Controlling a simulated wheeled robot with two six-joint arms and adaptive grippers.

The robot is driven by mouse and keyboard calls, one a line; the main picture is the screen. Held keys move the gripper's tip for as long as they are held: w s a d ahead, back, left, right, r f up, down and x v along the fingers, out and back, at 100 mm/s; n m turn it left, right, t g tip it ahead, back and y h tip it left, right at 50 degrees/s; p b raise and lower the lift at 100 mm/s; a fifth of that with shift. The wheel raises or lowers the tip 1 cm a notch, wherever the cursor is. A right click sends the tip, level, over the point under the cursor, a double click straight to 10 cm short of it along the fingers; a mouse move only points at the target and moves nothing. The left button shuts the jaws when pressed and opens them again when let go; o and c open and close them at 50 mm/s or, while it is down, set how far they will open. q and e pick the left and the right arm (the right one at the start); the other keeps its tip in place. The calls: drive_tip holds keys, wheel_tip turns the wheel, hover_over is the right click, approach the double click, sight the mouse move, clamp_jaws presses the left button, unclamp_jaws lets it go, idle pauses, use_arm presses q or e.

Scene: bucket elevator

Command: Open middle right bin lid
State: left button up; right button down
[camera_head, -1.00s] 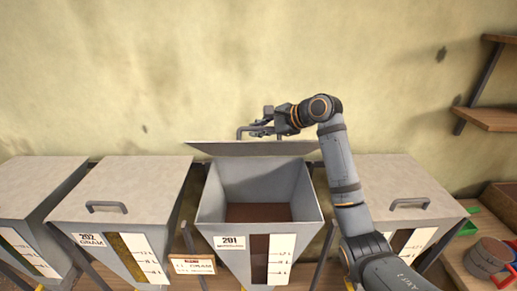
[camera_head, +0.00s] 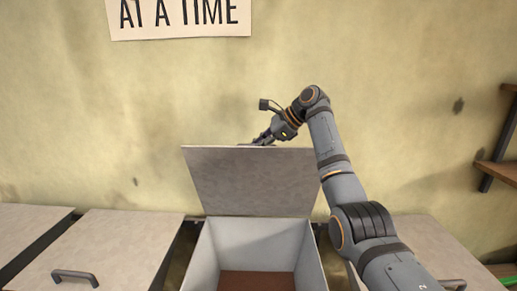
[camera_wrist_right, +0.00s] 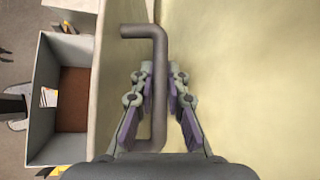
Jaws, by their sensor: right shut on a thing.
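The grey bin lid (camera_head: 252,182) in the middle of the head view stands steeply raised at the back of its open bin (camera_head: 255,240). Reddish-brown contents show at the bottom of the bin. My right gripper (camera_head: 262,139) is at the lid's top edge, its fingertips partly hidden behind it. In the right wrist view, the dark bar handle (camera_wrist_right: 158,48) of the lid runs between the fingers of my right gripper (camera_wrist_right: 160,76), which is shut on it. The open bin also shows at the left there (camera_wrist_right: 45,95). My left gripper is not in view.
A closed lid with a handle (camera_head: 75,275) lies to the left, another closed lid (camera_head: 440,250) to the right, partly behind my arm. The wall (camera_head: 420,90) is close behind the lid. Wooden shelves (camera_head: 498,172) stand at the far right.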

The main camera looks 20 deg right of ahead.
drive_tip(key=shift+f, duration=0.1)
drive_tip(key=c, duration=1.3)
unclamp_jaws()
drive_tip(key=shift+w+d, duration=0.1)
drive_tip(key=shift+c, duration=0.2)
drive_tip(key=v, duration=1.2)
